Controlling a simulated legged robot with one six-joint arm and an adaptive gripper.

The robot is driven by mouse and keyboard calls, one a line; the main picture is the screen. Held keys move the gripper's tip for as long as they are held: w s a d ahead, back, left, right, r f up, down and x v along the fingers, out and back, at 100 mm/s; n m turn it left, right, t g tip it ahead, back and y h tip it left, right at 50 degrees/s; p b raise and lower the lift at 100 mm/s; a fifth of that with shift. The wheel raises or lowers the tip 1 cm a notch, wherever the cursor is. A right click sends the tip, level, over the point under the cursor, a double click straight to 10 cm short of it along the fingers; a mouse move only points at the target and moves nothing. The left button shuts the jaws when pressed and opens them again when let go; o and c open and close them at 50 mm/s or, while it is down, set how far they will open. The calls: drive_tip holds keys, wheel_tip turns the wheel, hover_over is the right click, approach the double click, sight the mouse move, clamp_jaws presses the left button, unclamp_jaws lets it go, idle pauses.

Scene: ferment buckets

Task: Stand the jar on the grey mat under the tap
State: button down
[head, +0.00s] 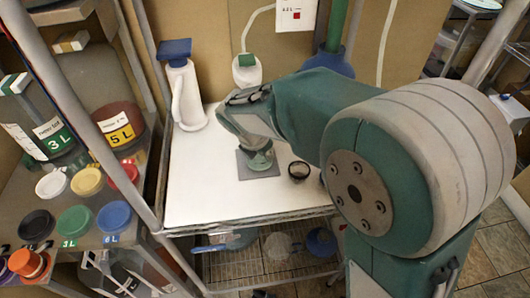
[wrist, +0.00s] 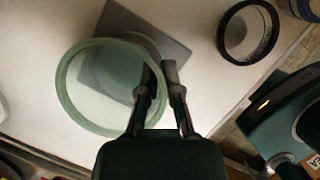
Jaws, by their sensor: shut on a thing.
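The jar (head: 262,161) is pale green glass and stands roughly upright over the grey mat (head: 246,174) on the white top. In the wrist view its round green rim (wrist: 68,103) overlaps the mat (wrist: 172,50), which reaches past the rim at the upper right. I cannot tell whether its base touches the mat. My gripper (head: 257,143) is shut on the jar's right-hand wall in the wrist view (wrist: 160,72), one finger inside the rim and one outside. My arm hides part of the jar in the head view. I cannot clearly make out the tap.
A black-rimmed round piece (head: 298,171) lies right of the mat. A white jug with a blue lid (head: 184,95) stands at the back left. A white green-topped container (head: 247,70) is behind. A shelf with coloured lids (head: 75,220) is left. The white top's front left is clear.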

drive_tip(key=c, duration=0.9)
unclamp_jaws()
drive_tip(key=shift+o, duration=0.5)
drive_tip(key=shift+a+f, duration=0.1)
drive_tip(key=shift+a, duration=0.55)
drive_tip(key=shift+r, duration=0.45)
drive_tip(key=v, duration=1.1)
drive_tip(key=s+d+r+m+y, duration=0.1)
drive_tip(key=s+d+r+m, duration=0.1)
drive_tip(key=s+d+m, duration=0.4)
drive_tip(key=s+d+r+m+y, duration=0.1)
drive_tip(key=d+r+m, duration=0.1)
drive_tip(key=d+m, duration=0.7)
drive_tip(key=s+d+f+m+t+y, duration=0.1)
drive_tip(key=s+d+f+m+t, duration=0.1)
drive_tip(key=s+d+m, duration=0.6)
drive_tip(key=s+m, duration=0.1)
drive_tip(key=m, duration=0.3)
drive_tip(key=shift+d+f+m, duration=0.15)
drive_tip(key=shift+f+m, duration=0.2)
drive_tip(key=shift+m, duration=0.05)
